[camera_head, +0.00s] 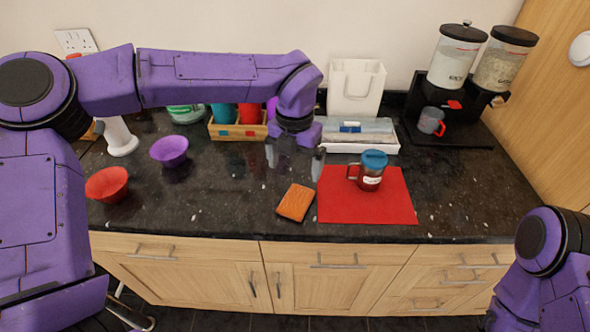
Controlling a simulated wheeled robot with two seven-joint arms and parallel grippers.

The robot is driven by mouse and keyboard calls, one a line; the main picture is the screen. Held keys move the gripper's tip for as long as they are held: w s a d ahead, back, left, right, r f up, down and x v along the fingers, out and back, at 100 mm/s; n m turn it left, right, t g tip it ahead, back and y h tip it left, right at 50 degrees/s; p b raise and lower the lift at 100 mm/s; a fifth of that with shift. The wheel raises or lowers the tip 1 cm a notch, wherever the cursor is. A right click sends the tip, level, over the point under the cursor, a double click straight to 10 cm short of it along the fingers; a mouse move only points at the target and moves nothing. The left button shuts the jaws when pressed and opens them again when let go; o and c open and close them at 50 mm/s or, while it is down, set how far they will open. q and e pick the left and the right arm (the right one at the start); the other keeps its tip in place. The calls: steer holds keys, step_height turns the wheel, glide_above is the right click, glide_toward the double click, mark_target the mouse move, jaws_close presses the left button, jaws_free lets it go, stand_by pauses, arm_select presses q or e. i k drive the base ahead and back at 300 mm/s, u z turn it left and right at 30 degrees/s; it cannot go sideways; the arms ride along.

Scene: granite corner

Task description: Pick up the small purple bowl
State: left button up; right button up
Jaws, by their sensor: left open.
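The small purple bowl (169,151) stands upright on the dark granite counter, left of the picture's middle. It looks empty. My left arm reaches in from the left and passes above and behind the bowl. My left gripper (294,160) points down over the counter, well to the right of the bowl and apart from it. It is open, with nothing seen between its fingers. Of my right arm only a part shows at the lower right corner; its gripper is out of view.
A red bowl (107,184) stands front left of the purple one. A wooden box (238,132) with cups is behind. An orange sponge (295,202), a red mat (395,207) with a lidded mug (371,170), and cereal dispensers (455,58) lie rightward. Counter between bowl and gripper is mostly clear.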

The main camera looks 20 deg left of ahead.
mark_target(171, 151)
steer(key=u, duration=1.95)
